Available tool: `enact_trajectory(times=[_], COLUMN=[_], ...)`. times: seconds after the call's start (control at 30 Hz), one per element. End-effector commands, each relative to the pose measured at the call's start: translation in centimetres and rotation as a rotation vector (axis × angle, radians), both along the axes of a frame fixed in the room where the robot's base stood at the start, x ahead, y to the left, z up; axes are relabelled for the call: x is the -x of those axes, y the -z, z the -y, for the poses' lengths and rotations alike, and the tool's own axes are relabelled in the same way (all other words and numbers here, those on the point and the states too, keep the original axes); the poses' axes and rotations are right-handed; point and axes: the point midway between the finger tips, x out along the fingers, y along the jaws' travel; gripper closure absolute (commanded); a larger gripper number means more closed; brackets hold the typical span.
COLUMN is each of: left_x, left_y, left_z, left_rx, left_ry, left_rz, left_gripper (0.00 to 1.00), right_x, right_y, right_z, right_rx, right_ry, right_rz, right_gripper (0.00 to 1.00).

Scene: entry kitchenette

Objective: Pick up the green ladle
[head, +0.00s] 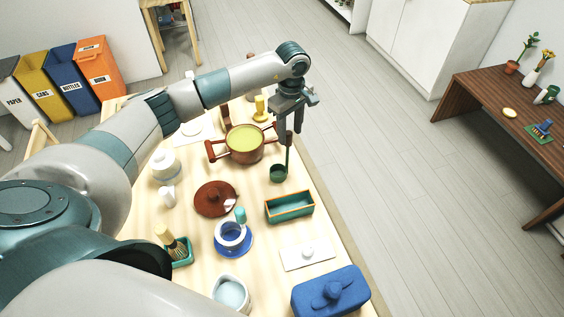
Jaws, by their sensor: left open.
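The green ladle (278,173) is on the light wooden table, to the right of the brown pot. Its round bowl is toward me and its thin handle rises up toward my gripper. My left gripper (290,128) comes in from the upper left and points down over the handle's upper end. Its fingers are open. The fingers partly hide the top of the handle, so I cannot tell whether they touch it. My right gripper is not in view.
The brown pot (245,143) with yellow-green contents stands close left of the ladle. A green tray (290,208) with an orange rim lies in front of it. The table's right edge is close.

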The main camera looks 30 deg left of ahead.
Motion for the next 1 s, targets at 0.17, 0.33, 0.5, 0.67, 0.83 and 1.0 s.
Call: enact_trajectory(times=[0.17,0.33,0.5,0.67,0.83,1.0], left_x=[0.0,0.1,0.5,0.7,0.6,0.6], left_y=[0.0,0.3,1.5,3.4,4.9,5.2], left_z=[0.0,-0.1,-0.3,-0.4,-0.5,-0.5], left_rx=[0.000,0.000,0.001,0.002,0.001,0.000], left_ry=[0.000,-0.001,-0.002,-0.002,-0.002,-0.001], left_rz=[0.000,-0.002,-0.004,-0.004,-0.001,0.000], left_gripper=[0.58,0.58,0.58,0.58,0.58,0.58], right_x=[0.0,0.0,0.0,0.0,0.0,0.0], right_y=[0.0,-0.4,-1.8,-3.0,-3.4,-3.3], right_z=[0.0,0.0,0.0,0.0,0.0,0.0], right_rx=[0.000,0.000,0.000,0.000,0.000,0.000], right_ry=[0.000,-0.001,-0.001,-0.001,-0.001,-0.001], right_rz=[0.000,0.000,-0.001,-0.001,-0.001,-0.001], right_gripper=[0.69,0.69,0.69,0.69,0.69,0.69])
